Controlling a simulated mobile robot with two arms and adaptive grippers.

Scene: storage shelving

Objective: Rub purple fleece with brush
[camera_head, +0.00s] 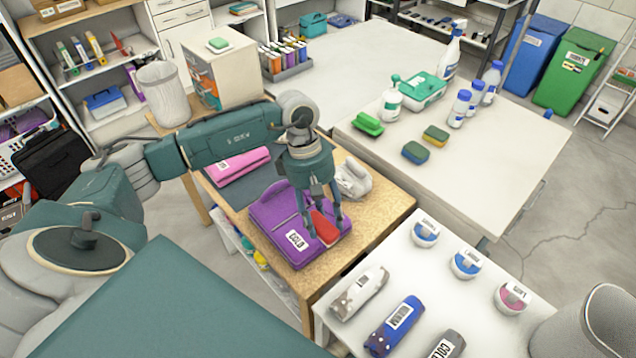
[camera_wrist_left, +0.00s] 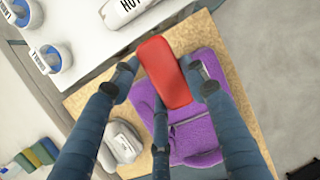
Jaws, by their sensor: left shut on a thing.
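The purple fleece (camera_head: 272,218) lies folded on the wooden table, with a white label on its front; it also shows in the left wrist view (camera_wrist_left: 198,135). My left gripper (camera_head: 324,212) points down over the right part of the fleece. It is shut on the red brush (camera_head: 326,229), whose smooth red back shows between the fingers in the left wrist view (camera_wrist_left: 165,75). The brush is at the fleece's front right part; I cannot tell whether its underside touches the cloth. My right gripper is not in view.
A pink folded cloth (camera_head: 238,166) lies behind the fleece, and a whitish item (camera_head: 353,178) lies right of it. A white table (camera_head: 400,245) in front holds labelled rolls and round containers. Another white table (camera_head: 470,170) bears bottles and sponges.

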